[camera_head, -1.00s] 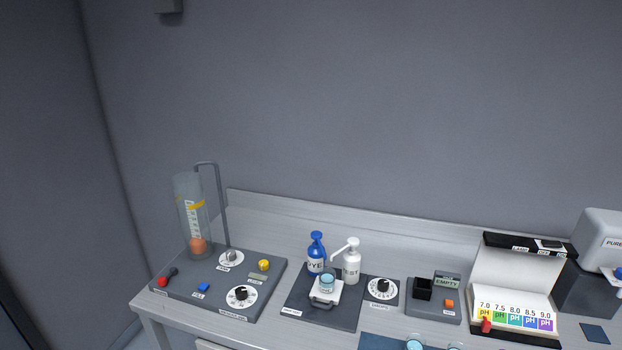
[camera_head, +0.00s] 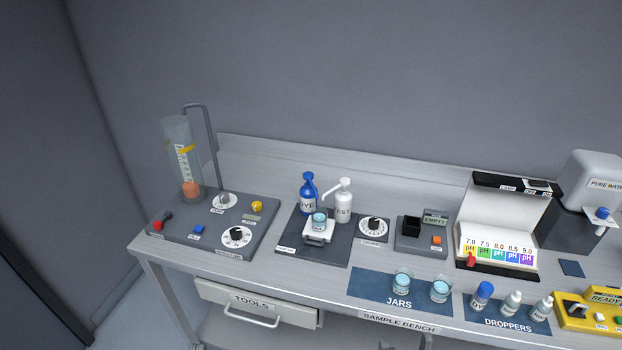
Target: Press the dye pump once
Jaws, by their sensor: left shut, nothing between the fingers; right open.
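The dye pump (camera_head: 308,193) is a blue bottle with a blue pump head, marked DYE. It stands upright at the back of a dark mat (camera_head: 291,246) on the bench. A white pump bottle (camera_head: 344,206) stands just right of it, its spout pointing left. A jar with light blue contents (camera_head: 319,221) sits on a small white stand (camera_head: 318,238) in front of the two bottles. Neither of my grippers is in view.
Left is a grey panel (camera_head: 206,237) with knobs and a clear cylinder (camera_head: 177,150). Right are a dial (camera_head: 374,226), an EMPTY box (camera_head: 409,243), a pH chart (camera_head: 497,240) and a water dispenser (camera_head: 590,190). Two jars stand on a blue mat (camera_head: 366,287); droppers stand further right.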

